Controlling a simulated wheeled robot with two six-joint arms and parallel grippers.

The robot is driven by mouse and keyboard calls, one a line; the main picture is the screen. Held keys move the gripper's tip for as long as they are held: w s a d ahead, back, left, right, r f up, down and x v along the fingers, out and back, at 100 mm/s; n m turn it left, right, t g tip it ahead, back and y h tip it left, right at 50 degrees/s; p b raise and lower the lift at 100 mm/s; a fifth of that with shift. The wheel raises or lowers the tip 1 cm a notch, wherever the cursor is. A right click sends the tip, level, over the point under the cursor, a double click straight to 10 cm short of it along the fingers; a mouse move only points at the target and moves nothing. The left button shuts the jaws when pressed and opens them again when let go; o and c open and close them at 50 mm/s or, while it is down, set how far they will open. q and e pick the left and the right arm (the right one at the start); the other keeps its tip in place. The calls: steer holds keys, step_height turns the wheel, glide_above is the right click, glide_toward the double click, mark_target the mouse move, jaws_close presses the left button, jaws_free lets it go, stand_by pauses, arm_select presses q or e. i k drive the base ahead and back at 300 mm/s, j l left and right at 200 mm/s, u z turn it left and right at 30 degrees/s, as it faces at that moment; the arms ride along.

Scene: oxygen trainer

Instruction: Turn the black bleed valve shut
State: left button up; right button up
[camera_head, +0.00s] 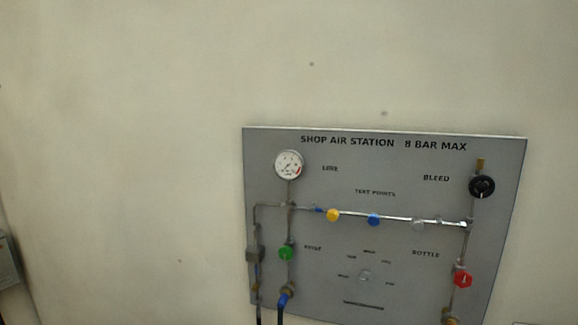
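The black bleed valve (481,186) is a round black knob with a light pointer mark, at the upper right of a grey panel (400,170). The word BLEED is printed to its left. The mark looks close to upright, but it is too small to read its exact setting. A short brass fitting (480,164) stands above the knob. Neither of my grippers shows in the head view, and nothing touches the knob.
The panel carries a white gauge (289,165), a green knob (286,254), a red knob (462,279), a yellow cap (333,215) and a blue cap (374,219) along metal pipes. A grey box (8,262) is at the far left.

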mark_target(480, 186)
steer(key=z, duration=1.3)
steer(key=i+l+u, duration=0.15)
steer(key=l+u, duration=0.15)
steer(key=i+l, duration=0.05)
steer(key=l, duration=0.05)
